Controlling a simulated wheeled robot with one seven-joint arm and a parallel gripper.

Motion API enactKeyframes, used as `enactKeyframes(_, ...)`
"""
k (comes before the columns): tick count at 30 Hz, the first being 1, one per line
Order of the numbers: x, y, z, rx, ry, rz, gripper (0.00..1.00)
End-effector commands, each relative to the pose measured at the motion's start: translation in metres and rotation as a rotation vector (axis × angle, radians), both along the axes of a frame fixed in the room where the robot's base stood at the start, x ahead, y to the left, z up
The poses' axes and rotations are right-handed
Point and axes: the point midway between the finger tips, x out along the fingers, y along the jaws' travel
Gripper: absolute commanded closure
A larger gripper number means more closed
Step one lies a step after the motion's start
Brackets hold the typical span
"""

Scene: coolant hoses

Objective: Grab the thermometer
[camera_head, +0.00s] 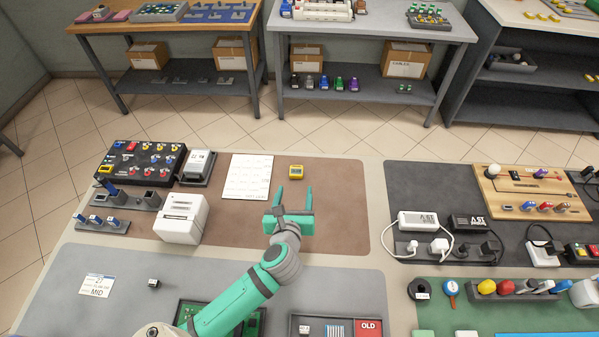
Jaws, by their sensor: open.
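A grey and white unit with a display (198,164) stands farther left on the mat.
A white sheet (248,176) lies left of the yellow device. A white box-shaped printer-like unit (181,219) and a black panel with coloured connectors (146,163) stand farther left. The brown mat is clear right of my gripper. A wooden board (531,193) lies at the right.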

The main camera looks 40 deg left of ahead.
Motion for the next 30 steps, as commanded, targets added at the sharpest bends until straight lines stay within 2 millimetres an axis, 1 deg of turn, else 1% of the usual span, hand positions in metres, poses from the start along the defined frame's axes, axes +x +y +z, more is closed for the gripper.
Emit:
enactKeyframes(5, 0.007, 0.011, -0.004, 0.051, 0.063, 0.017, 0.42)
enactKeyframes(13, 0.037, 0.029, -0.018, 0.052, 0.066, 0.016, 0.42)
enactKeyframes(20, 0.049, 0.037, -0.024, 0.051, 0.064, 0.017, 0.42)
enactKeyframes(30, 0.083, 0.056, -0.04, 0.05, 0.065, 0.016, 0.42)
